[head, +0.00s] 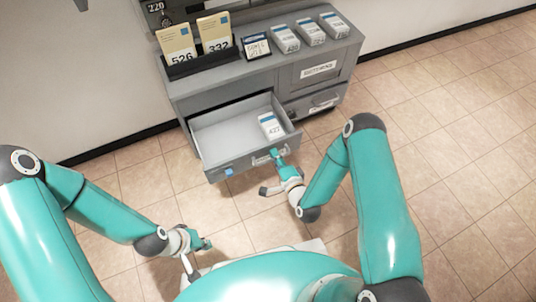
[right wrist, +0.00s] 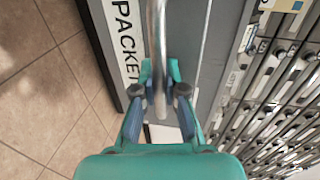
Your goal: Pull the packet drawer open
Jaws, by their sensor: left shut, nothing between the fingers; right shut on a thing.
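The packet drawer (head: 215,158) is pulled out from the left side of the grey cabinet (head: 345,62), and its inside shows. A white and blue packet (head: 270,126) marked 422 lies in it toward the right. My right gripper (head: 278,154) is at the drawer's front, shut on the metal handle. In the right wrist view the handle (right wrist: 156,40) runs between the fingers of the right gripper (right wrist: 160,95), beside a label reading PACKET (right wrist: 126,45). My left gripper (head: 207,244) is shut and empty, low over the floor, apart from the drawer.
On the cabinet top stand a dark holder (head: 205,66) with envelopes 526 and 332, a small sign (head: 256,46) and several white packets (head: 310,32). Closed compartments (head: 318,70) are at the right. Tiled floor (head: 460,130) is clear to the right.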

